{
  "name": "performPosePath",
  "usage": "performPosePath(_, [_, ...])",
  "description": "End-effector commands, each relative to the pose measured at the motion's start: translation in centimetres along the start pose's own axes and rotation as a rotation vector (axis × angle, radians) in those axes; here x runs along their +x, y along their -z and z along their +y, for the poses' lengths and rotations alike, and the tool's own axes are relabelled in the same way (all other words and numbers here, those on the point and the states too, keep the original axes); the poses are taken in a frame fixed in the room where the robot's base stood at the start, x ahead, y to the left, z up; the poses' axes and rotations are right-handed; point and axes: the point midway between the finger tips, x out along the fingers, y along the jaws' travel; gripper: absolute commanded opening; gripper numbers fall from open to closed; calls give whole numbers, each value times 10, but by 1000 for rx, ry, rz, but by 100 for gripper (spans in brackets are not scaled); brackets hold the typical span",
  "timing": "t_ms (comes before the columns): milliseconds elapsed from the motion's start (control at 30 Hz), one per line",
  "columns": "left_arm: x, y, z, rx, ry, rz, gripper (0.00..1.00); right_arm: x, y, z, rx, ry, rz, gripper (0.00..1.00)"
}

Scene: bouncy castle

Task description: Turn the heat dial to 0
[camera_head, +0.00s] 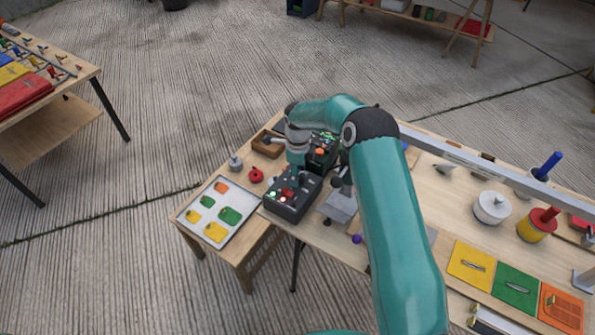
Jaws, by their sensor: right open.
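My right arm reaches over the table, and its gripper (293,182) points down over a dark control box (291,208) near the table's left end. The gripper is open. The box has small lit lamps and red parts on its top. The gripper and wrist cover part of this top. I cannot tell which part is the heat dial, what it reads, or whether the fingers touch it. A second dark box (323,150) with green lights and an orange part stands just behind. My left gripper is not in view.
A tray (188,217) with green, yellow and orange pieces lies left of the box. A red knob-like object (256,175), a grey weight-like object (234,162) and a wooden box (268,145) stand close by. A white round device (491,207) and coloured panels (515,287) are farther right.

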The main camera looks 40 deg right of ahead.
Motion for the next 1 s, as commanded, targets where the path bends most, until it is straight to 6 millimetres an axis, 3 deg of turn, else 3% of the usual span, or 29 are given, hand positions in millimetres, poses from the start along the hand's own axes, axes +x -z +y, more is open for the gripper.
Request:
performPosePath(333, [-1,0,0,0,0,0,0,4,0,0,1,0,0,59])
performPosePath(700, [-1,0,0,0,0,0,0,4,0,0,0,1,0,0])
performPosePath(1000, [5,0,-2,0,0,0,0,5,0,0,-30,1,-1,0])
